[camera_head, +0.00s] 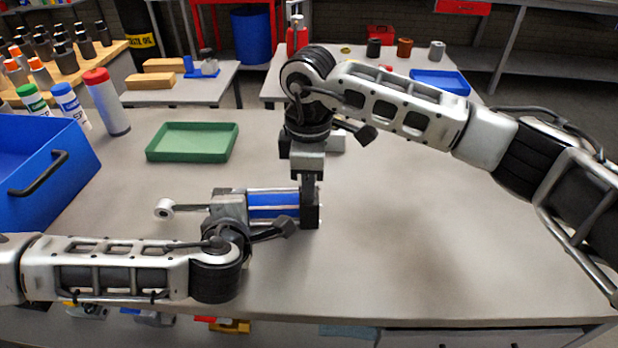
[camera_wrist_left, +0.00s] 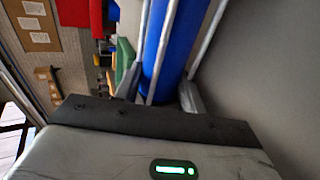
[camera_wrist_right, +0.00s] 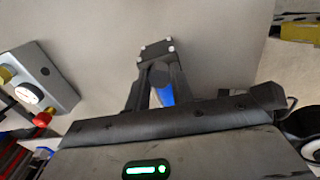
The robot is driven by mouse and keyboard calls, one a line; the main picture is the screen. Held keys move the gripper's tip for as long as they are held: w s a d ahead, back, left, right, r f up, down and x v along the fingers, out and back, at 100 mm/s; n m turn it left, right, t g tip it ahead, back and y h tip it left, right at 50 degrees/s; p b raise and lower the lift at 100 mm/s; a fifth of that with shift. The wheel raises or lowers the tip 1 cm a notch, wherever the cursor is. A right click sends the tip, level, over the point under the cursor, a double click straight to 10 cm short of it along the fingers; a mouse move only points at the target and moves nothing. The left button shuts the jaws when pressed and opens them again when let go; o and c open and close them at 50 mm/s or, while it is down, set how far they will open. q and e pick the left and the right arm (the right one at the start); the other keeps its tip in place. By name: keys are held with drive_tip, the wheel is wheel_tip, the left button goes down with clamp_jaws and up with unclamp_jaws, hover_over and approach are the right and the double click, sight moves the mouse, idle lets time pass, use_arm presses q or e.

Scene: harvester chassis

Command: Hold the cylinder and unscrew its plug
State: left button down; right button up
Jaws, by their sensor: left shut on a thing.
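The cylinder (camera_head: 272,205) has a blue barrel, silver tie rods, a black end block on the right and a rod eye on the left. It lies level just above or on the bench; I cannot tell which. My left gripper (camera_wrist_left: 160,88) is shut on it, with fingers on both sides of the barrel. My right gripper (camera_head: 311,180) points down at the black end block. In the right wrist view, its fingers stand apart around a dark round part, probably the plug (camera_wrist_right: 160,74), against the bolted block. Contact with the fingers is unclear.
A green tray (camera_head: 192,155) lies on the bench behind the cylinder. A blue bin (camera_head: 40,165) and several bottles stand at the left. A grey gauge block (camera_wrist_right: 42,82) shows in the right wrist view. The bench's right side is clear.

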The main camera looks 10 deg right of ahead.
clamp_jaws()
drive_tip(key=n, duration=0.4)
drive_tip(key=shift+n, duration=0.4)
drive_tip(key=n, duration=0.2)
drive_tip(key=shift+n, duration=0.3)
drive_tip(key=n, duration=0.7)
drive_tip(key=shift+r+n, duration=0.1)
drive_tip(key=shift+n, duration=0.2)
drive_tip(key=n, duration=0.4)
drive_tip(key=shift+n, duration=0.4)
drive_tip(key=n, duration=0.2)
drive_tip(key=shift+n, duration=0.4)
drive_tip(key=n, duration=0.4)
drive_tip(key=shift+n, duration=0.4)
drive_tip(key=n, duration=0.7)
drive_tip(key=shift+n, duration=0.3)
drive_tip(key=n, duration=1.2)
drive_tip(key=shift+n, duration=0.3)
drive_tip(key=n, duration=0.7)
drive_tip(key=shift+r, duration=0.1)
